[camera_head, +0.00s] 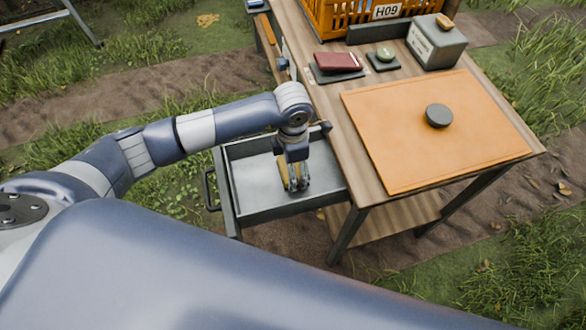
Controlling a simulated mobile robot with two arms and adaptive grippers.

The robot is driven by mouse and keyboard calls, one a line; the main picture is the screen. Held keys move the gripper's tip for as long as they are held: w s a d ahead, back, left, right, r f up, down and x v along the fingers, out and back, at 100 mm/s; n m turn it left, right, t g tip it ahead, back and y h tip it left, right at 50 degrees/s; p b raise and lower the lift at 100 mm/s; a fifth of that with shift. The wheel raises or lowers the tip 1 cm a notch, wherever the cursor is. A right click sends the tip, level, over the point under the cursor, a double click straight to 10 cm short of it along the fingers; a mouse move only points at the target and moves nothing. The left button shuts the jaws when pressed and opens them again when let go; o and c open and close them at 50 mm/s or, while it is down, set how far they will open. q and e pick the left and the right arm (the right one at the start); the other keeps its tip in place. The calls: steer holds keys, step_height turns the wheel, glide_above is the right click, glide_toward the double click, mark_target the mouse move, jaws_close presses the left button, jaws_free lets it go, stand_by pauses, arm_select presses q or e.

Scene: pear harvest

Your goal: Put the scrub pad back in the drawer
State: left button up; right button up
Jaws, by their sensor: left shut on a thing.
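The grey drawer (247,204) is pulled out from the left side of the wooden table, its dark handle at its left end. My left gripper (298,187) reaches down into the open drawer. It is shut on a small yellowish thing, which I take to be the scrub pad (285,172); the fingers hide most of it. I cannot tell whether the pad touches the drawer floor. The rest of the drawer floor looks bare. My right gripper is not in view.
On the table (353,167) lies an orange board (420,152) with a dark round disc (439,115). Behind are a red block (337,61), a green round thing (385,54), a grey box (436,44) and an orange crate (348,22). The drawer's walls surround my gripper.

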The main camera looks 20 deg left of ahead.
arm_select(q)
steer(key=shift+f, duration=0.95)
steer(key=shift+f, duration=0.1)
steer(key=o, duration=1)
steer(key=shift+o, duration=0.2)
step_height(320, 180, up, 12)
steer(key=shift+r+b, duration=0.15)
steer(key=shift+b, duration=0.3)
